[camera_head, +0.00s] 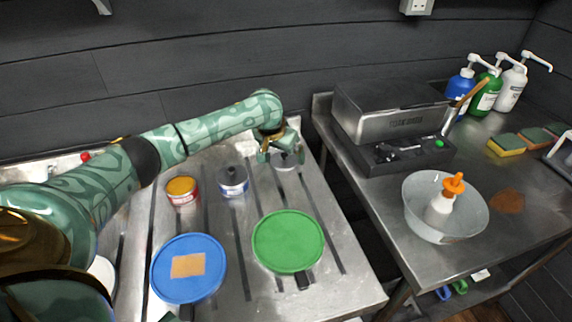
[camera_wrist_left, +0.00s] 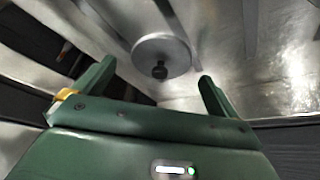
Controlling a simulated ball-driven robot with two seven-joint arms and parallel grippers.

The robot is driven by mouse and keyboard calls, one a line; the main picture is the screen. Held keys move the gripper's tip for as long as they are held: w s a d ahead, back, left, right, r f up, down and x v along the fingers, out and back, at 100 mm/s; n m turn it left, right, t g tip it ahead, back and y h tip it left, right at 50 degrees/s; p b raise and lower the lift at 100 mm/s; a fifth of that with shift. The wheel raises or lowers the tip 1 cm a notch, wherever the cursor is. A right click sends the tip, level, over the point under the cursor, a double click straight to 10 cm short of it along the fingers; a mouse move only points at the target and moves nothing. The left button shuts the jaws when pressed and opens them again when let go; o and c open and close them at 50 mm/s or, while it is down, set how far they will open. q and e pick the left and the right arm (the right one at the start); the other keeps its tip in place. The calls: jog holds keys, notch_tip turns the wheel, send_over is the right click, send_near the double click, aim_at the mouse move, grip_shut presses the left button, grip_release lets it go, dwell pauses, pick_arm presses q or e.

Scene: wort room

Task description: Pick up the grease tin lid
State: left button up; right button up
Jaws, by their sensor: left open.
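A round grey metal lid with a small dark knob (camera_head: 287,163) lies on the slatted metal bench under my left gripper (camera_head: 281,154). In the left wrist view the lid (camera_wrist_left: 147,47) is beyond the gap between the two green fingertips (camera_wrist_left: 157,74), with its knob toward me. The left gripper is open and holds nothing; I see no finger touching the lid. In the head view the gripper partly hides the lid. A blue-and-white tin (camera_head: 233,185) with a dark knob on its grey top stands to the left of the lid. My right gripper is not in view.
A red tin with a yellow top (camera_head: 182,191), a blue round lid (camera_head: 203,281) and a green round lid (camera_head: 288,241) are on the same bench. A grey metal case (camera_head: 390,108) and a bowl holding an orange-capped bottle (camera_head: 441,207) stand on the right-hand bench.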

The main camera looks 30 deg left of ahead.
pick_arm(q)
jog(key=shift+x, duration=1.05)
jog(key=shift+s+r, duration=0.1)
jog(key=shift+r, duration=0.05)
jog(key=c, duration=1.1)
